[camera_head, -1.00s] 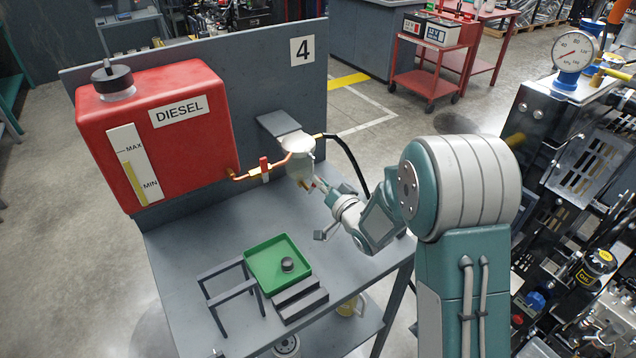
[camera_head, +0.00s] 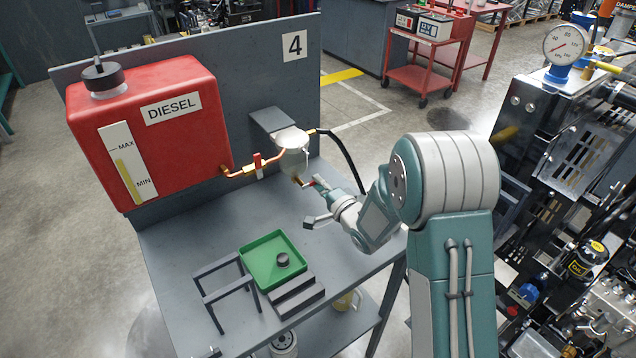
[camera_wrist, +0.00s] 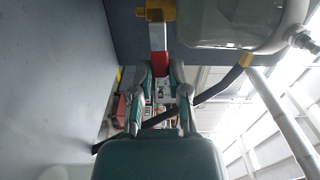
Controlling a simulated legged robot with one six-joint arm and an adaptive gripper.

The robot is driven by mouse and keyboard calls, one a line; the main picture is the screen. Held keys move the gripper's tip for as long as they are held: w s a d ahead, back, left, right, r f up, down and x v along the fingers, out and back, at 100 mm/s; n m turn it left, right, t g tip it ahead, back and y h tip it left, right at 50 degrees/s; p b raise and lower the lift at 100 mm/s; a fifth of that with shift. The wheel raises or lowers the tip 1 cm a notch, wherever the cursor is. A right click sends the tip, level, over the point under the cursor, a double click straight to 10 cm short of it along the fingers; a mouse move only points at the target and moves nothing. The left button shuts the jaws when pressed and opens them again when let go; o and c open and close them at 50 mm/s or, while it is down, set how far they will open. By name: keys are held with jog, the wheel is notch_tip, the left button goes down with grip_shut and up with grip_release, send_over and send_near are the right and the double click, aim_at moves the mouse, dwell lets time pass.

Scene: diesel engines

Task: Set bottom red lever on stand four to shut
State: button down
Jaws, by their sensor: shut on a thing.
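Stand four carries a glass filter bowl (camera_head: 293,157) under a grey bracket. A brass fitting (camera_head: 297,181) sits at the bowl's bottom, with the bottom red lever (camera_head: 311,183) beside it. In the wrist view the lever (camera_wrist: 160,61) has a silver shank and a red end, running from the brass fitting (camera_wrist: 156,10) toward my gripper. My gripper (camera_wrist: 161,75) is shut on the red end, one finger on each side. In the head view my gripper (camera_head: 320,187) is right of and below the bowl. A second red lever (camera_head: 257,161) sits higher, on the copper pipe.
The red diesel tank (camera_head: 180,135) stands at left against the grey back panel (camera_head: 250,75). A black hose (camera_head: 347,155) curves down behind my gripper. A green tray (camera_head: 262,262) and a dark frame (camera_head: 226,290) stand on the table. An engine (camera_head: 560,160) is at right.

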jog(key=shift+d+f+m, duration=0.15)
jog(key=shift+f+m, duration=0.2)
jog(key=shift+m, duration=0.05)
jog(key=c, duration=0.6)
grip_release()
jog(key=shift+w, duration=0.1)
jog(key=shift+r, duration=0.1)
jog(key=v, duration=1.2)
